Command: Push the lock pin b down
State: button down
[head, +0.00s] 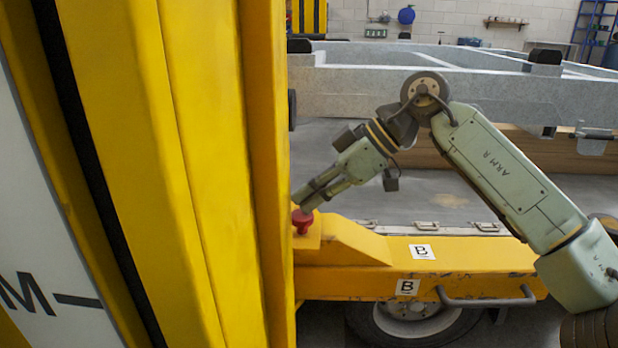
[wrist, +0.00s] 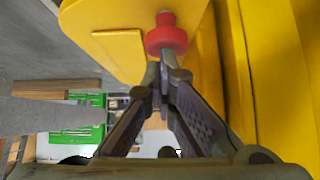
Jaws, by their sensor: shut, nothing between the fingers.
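The lock pin b is a red knob (head: 302,220) on the yellow beam marked B (head: 450,258), close beside my yellow column. In the wrist view the red knob (wrist: 166,36) is just beyond my fingertips, with a narrow stem behind it. My gripper (head: 300,204) is shut and empty. It points down and left at the top of the knob. In the wrist view my gripper's fingertips (wrist: 164,78) come together at the knob's near edge. I cannot tell whether they touch it.
A grey metal trailer frame (head: 380,95) stretches across the back. A handle rail (head: 485,302) and a wheel (head: 410,318) show at the yellow beam's front. A yellow sloped block (head: 345,245) rises right of the knob. Open floor (head: 440,190) lies behind the beam.

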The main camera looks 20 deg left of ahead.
jog(key=shift+r+p, duration=0.4)
jog(key=shift+p, duration=0.15)
notch_tip(320, 180, up, 4)
jog(key=p, duration=0.4)
jog(key=shift+w+r, duration=0.1)
jog(key=shift+r, duration=0.05)
jog(key=b+v, duration=0.2)
jog(key=v, duration=0.7)
jog(key=shift+d, duration=0.4)
